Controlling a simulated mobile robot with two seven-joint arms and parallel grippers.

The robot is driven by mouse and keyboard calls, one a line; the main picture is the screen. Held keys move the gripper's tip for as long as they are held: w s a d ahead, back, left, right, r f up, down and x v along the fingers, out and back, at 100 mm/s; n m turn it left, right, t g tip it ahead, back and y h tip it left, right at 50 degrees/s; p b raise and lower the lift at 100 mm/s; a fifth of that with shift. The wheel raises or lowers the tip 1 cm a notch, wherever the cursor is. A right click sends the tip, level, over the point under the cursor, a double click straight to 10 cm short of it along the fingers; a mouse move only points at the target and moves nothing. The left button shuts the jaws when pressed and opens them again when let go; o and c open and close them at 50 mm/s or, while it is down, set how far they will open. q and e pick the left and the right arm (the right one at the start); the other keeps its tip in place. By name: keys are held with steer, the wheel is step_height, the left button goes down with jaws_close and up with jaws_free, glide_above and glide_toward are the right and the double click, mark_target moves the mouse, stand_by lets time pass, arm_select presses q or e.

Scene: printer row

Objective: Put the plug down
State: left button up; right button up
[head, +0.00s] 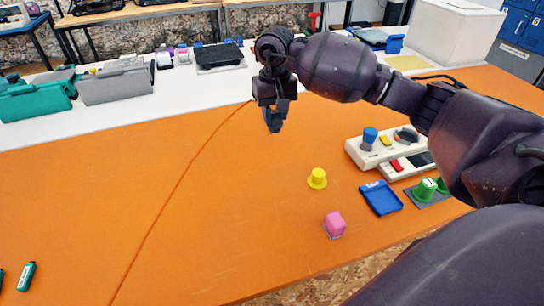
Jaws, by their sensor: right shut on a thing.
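My right gripper (273,122) hangs fingers-down over the far middle part of the orange mat. It is shut on a small dark thing, which I take to be the plug; the fingers hide most of it and its shape is unclear. I cannot tell whether it touches the mat. A thin orange line (178,190), a cord or a seam, runs over the mat from the near left toward the gripper. My left gripper is not in view.
Right of the gripper are a yellow knob-like piece (317,179), a pink block (334,225), a blue tray (372,187), a control box (362,156) and a green knob (425,190). Teal (38,100) and grey (115,86) cases stand back left. The mat's (90,200) middle left is clear.

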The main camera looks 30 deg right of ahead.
step_height(320, 180, down, 10)
steer(key=shift+r, duration=0.15)
steer(key=shift+f+b, duration=0.3)
steer(key=shift+f, duration=0.4)
step_height(320, 180, down, 3)
steer(key=shift+f, duration=0.15)
